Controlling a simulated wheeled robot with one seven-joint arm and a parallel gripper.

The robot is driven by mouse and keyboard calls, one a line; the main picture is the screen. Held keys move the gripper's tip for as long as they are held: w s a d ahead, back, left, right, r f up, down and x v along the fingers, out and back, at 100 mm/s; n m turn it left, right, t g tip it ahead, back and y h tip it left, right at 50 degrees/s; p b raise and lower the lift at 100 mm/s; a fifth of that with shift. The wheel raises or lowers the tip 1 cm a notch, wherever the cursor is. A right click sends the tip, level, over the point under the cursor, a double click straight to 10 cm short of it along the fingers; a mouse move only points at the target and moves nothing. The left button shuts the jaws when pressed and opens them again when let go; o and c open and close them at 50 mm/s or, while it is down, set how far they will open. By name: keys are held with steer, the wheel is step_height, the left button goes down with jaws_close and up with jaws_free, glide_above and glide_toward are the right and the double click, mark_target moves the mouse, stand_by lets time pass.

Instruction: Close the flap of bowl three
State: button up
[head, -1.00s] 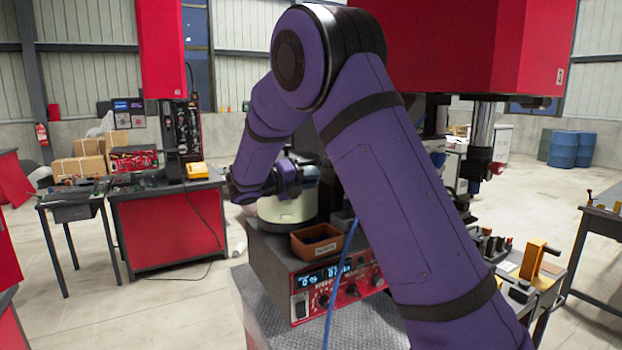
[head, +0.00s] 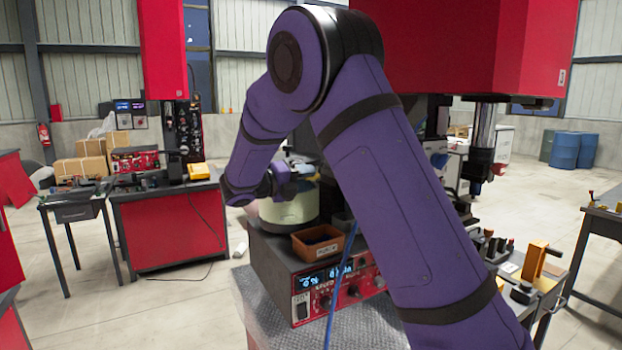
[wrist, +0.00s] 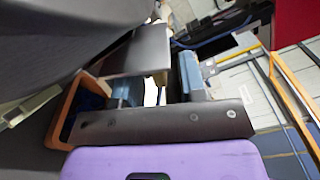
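A pale cream-green round bowl (head: 288,208) stands on a dark feeder unit (head: 272,262) in the head view, partly behind my arm. My gripper (head: 306,171) is at the top of the bowl; its tips are small and hard to make out there. In the wrist view my gripper (wrist: 157,92) shows two blue-grey fingers apart, with a bright gap between them. A dark flat plate (wrist: 140,50) lies in front of the left finger; I cannot tell whether it is the flap. I cannot make out the flap or a bowl number in the head view.
A brown tray (head: 318,242) with a label sits on the feeder in front of the bowl. A red control panel (head: 340,290) with lit displays faces front, and a blue cable (head: 335,285) runs past it. A red press (head: 460,45) hangs behind my arm.

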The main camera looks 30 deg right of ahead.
steer(key=a, duration=0.9)
steer(key=shift+o, duration=0.3)
